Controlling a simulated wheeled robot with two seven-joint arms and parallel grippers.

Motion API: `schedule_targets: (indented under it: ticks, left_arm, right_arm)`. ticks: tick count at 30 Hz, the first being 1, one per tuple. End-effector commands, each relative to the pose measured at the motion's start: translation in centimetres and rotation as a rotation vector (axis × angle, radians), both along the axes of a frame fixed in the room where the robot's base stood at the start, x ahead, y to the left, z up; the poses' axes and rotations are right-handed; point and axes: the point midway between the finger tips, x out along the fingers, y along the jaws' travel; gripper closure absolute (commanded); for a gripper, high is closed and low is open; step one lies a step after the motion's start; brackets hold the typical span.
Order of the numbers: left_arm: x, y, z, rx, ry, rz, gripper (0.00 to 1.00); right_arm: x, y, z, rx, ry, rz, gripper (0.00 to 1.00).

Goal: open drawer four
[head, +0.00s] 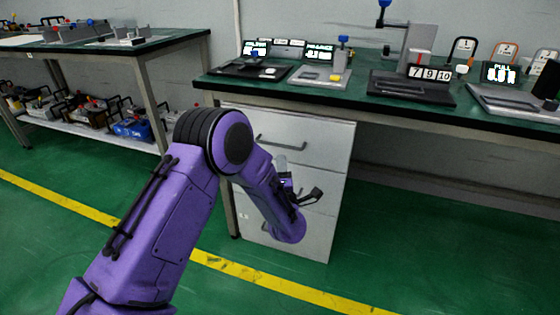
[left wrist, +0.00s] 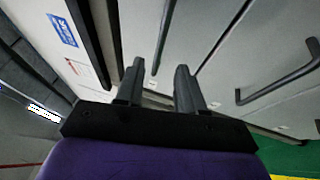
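A light grey drawer cabinet (head: 332,160) stands under the green workbench. Its upper drawer front shows a dark bar handle (head: 282,144); my left arm covers much of the lower fronts. No drawer looks pulled out, and I cannot read which one is four. My left gripper (left wrist: 160,66) is close to the drawer fronts, its two dark fingers apart. A dark bar handle (left wrist: 164,36) appears between the fingers in the left wrist view; whether they touch it I cannot tell. Another handle (left wrist: 280,82) lies to the right, past a seam. My right gripper is out of view.
The workbench (head: 370,104) carries several devices with displays, including a counter reading 7 9 10 (head: 429,72). Another bench (head: 100,46) stands at left with a loaded lower shelf. A yellow line (head: 310,294) crosses the green floor. Floor right of the cabinet is clear.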

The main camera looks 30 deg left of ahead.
Motion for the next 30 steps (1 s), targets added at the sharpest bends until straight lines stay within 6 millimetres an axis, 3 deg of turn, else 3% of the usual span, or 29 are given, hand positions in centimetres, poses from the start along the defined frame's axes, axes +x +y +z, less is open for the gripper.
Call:
schedule_targets:
  ticks: [12,24,27,28,30]
  left_arm:
    - [6.6,5.0,1.5,0.004,0.005,0.001,0.62]
    - [7.7,5.7,1.8,0.004,0.01,-0.002,0.62]
    - [7.7,5.7,1.8,0.005,0.009,-0.002,0.94]
    - [7.7,5.7,1.8,0.005,0.009,-0.002,1.0]
    - [7.7,5.7,1.8,0.004,0.01,-0.002,1.0]
  right_arm:
    - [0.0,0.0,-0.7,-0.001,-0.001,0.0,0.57]
    - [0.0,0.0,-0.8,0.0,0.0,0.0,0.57]
    - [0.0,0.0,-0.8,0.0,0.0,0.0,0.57]
    - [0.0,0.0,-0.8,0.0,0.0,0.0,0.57]
    - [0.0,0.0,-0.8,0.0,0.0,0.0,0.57]
